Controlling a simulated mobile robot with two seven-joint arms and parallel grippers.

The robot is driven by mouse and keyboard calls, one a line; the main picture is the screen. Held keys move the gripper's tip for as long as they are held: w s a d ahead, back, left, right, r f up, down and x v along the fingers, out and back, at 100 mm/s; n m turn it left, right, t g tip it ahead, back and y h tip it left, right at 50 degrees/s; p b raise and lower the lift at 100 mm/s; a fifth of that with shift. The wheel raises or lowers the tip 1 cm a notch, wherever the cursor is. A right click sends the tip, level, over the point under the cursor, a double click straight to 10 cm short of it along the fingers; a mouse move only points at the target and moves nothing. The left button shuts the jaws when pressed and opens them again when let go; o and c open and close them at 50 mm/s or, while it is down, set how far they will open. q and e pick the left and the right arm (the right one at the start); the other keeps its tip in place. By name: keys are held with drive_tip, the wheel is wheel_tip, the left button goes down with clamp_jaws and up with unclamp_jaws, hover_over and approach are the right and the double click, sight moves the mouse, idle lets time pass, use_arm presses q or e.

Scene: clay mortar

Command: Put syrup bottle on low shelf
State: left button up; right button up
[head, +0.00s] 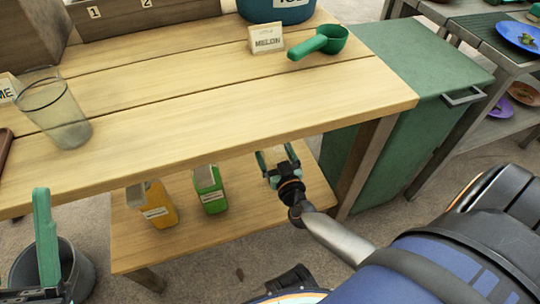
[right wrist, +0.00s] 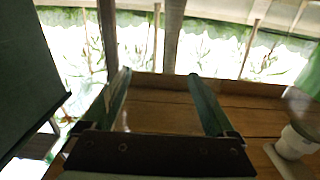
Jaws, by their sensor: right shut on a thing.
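My right gripper (head: 277,156) reaches in under the table top, over the right part of the low wooden shelf (head: 240,222). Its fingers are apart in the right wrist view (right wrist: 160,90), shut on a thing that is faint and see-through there. I cannot clearly make out its shape or label, so I cannot confirm that it is the syrup bottle. Whether it touches the shelf is unclear. My left gripper (head: 45,240) shows mainly one upright green finger at the lower left, near the table's front edge.
An orange carton (head: 155,203) and a green carton (head: 209,189) stand on the low shelf, left of my right gripper. A glass (head: 55,112), a melon card (head: 266,40) and a green scoop (head: 322,41) are on the table top. A green cabinet (head: 385,160) stands to the right.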

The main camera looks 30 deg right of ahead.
wheel_tip(320, 180, down, 4)
drive_tip(key=b, duration=0.3)
use_arm(q)
drive_tip(key=f, duration=0.3)
drive_tip(key=shift+w+d+f, duration=0.1)
drive_tip(key=shift+d+f, duration=0.15)
drive_tip(key=shift+d, duration=0.05)
use_arm(e)
drive_tip(key=shift+r, duration=0.1)
drive_tip(key=o, duration=1.3)
drive_tip(key=shift+f, duration=0.2)
drive_tip(key=shift+c, duration=0.2)
drive_tip(key=shift+r, duration=0.15)
